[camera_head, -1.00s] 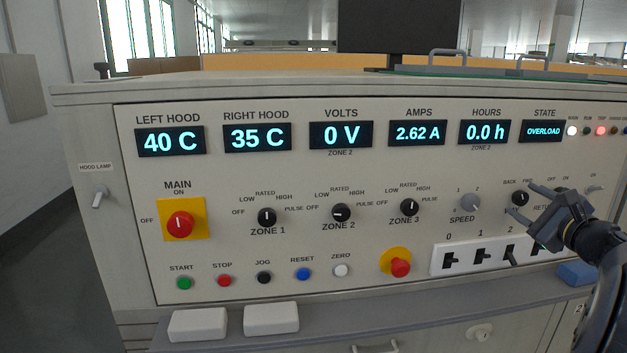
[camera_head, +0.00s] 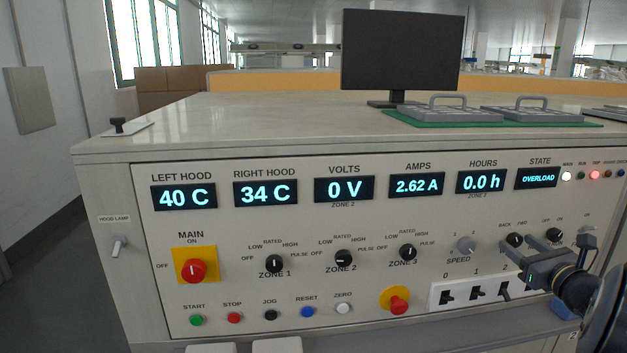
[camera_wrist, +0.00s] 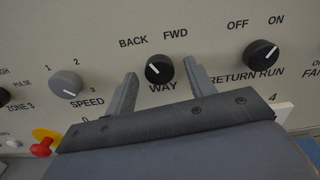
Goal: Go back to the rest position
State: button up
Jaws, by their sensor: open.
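My gripper (camera_head: 516,262) is in front of the right part of the control panel (camera_head: 370,220) in the head view. In the wrist view its two fingers (camera_wrist: 160,88) are spread apart and empty. The black BACK/FWD WAY knob (camera_wrist: 159,69) shows between the fingertips, with its white mark pointing up and left. I cannot tell how far the fingers stand from the panel. The black RETURN RUN knob (camera_wrist: 261,54) is right of the fingers. The grey SPEED knob (camera_wrist: 66,84) is to the left.
The STATE display (camera_head: 536,178) reads OVERLOAD. A red mushroom button (camera_head: 397,304) and a white slotted strip (camera_head: 470,293) are low on the panel. A monitor (camera_head: 400,52) and grey trays with handles (camera_head: 447,114) stand on the cabinet top. A shelf (camera_head: 400,337) juts out below.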

jog(key=shift+s+r+m, duration=0.15)
jog(key=shift+s+m, duration=0.15)
jog(key=shift+m, duration=0.1)
jog(key=s, duration=1)
jog(key=shift+d+p, duration=0.4)
jog(key=shift+s, duration=0.1)
